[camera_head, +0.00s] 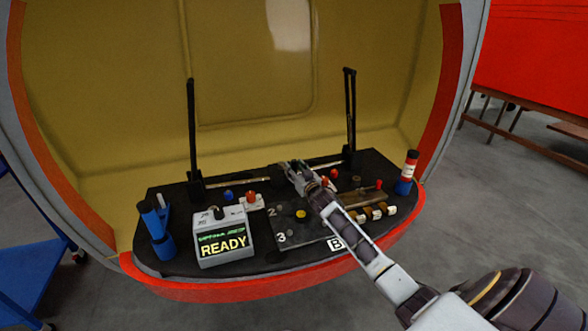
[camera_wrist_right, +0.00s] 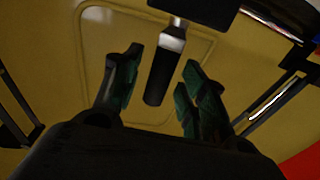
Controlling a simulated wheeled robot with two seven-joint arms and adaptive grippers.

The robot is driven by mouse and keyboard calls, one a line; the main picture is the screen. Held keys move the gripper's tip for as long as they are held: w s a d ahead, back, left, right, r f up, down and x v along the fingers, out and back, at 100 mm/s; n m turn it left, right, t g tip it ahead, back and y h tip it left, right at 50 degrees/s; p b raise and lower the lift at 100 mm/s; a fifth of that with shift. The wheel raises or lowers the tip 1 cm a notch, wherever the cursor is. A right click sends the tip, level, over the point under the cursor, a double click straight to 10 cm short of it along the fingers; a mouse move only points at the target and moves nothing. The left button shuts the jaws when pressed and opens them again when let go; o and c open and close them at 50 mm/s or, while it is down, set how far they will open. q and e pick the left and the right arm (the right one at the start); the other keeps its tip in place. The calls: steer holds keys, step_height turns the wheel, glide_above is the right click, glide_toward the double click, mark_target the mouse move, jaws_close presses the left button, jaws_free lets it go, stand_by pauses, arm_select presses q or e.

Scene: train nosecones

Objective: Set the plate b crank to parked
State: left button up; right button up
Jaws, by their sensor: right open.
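Plate b is a dark plate (camera_head: 308,240) on the black deck, with a white "B" label at its front edge and the numbers 2 and 3 at its left. My right gripper (camera_head: 287,167) reaches over the plate's far side and is open. In the right wrist view, a black handle with a silver collar (camera_wrist_right: 163,72), seemingly the crank's grip, stands between the two parted fingers of the gripper (camera_wrist_right: 160,88). A gap shows on each side of it. In the head view my gripper and forearm hide the crank, so its setting cannot be read. My left gripper is out of view.
A grey box reading "READY" (camera_head: 223,246) stands left of the plate. Blue cylinders (camera_head: 157,230) stand at far left, a red, white and blue cylinder (camera_head: 406,172) at right. Two black uprights (camera_head: 192,135) (camera_head: 350,115) rise behind. Small knobs and blocks crowd the plate's right.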

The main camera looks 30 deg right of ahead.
steer(key=shift+w+d, duration=0.1)
steer(key=shift+w, duration=0.55)
steer(key=shift+c, duration=0.2)
jaws_close()
